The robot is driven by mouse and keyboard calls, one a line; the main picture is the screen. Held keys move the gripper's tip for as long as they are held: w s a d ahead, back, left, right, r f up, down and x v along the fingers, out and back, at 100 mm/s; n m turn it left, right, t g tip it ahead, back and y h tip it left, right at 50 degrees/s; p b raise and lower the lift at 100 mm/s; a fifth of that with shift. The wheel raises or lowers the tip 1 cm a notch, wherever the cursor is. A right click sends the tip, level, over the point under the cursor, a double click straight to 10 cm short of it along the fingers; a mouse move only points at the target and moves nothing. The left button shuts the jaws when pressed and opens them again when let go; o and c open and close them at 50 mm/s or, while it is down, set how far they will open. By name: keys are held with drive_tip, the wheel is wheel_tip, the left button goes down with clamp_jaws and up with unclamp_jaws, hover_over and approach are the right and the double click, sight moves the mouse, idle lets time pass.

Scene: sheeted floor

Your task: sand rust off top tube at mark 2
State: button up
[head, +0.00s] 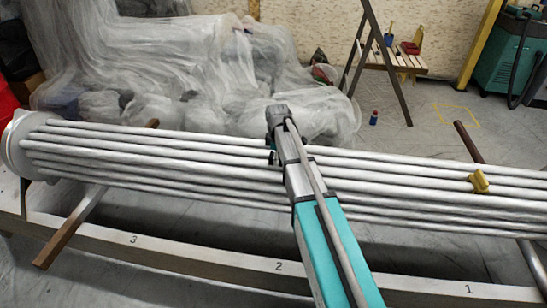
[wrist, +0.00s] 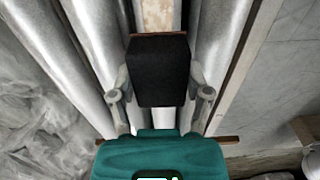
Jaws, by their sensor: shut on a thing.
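A bundle of long grey metal tubes (head: 400,178) crosses the head view, and several tubes (wrist: 218,50) also fill the middle of the wrist view. Mark 2 (head: 279,267) is a printed number on the pale beam in front of the tubes. My gripper (wrist: 160,94) is shut on a black block (wrist: 161,70) with a thin brown edge at its far side. The block is over the tubes; whether it touches them I cannot tell.
The beam (head: 200,255) also carries marks 3 and 1. A yellow piece (head: 479,181) sits on the tubes at right. Brown bars (head: 72,228) support the bundle. Behind are a sheeted heap (head: 180,65), a small blue bottle (head: 374,118), a wooden stand (head: 398,65) and a teal machine (head: 508,55).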

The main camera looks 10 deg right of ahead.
drive_tip(key=shift+s+d, duration=0.2)
drive_tip(key=shift+d, duration=0.3)
drive_tip(key=shift+s+d, duration=0.15)
drive_tip(key=shift+d, duration=0.3)
drive_tip(key=shift+s+d, duration=0.1)
drive_tip(key=shift+d, duration=0.05)
drive_tip(key=shift+s+d, duration=0.25)
drive_tip(key=shift+d, duration=0.5)
drive_tip(key=shift+s+d, duration=0.25)
drive_tip(key=shift+d, duration=0.5)
drive_tip(key=shift+d, duration=0.1)
drive_tip(key=shift+s+d, duration=0.35)
drive_tip(key=shift+d, duration=0.5)
drive_tip(key=shift+s+d, duration=0.3)
drive_tip(key=shift+d, duration=0.5)
drive_tip(key=shift+d, duration=0.15)
drive_tip(key=shift+s+d, duration=0.3)
drive_tip(key=shift+d, duration=0.5)
drive_tip(key=shift+s+d, duration=0.25)
drive_tip(key=shift+d, duration=0.5)
drive_tip(key=shift+r, duration=0.1)
drive_tip(key=shift+r+p, duration=2.95)
drive_tip(key=shift+p, duration=0.1)
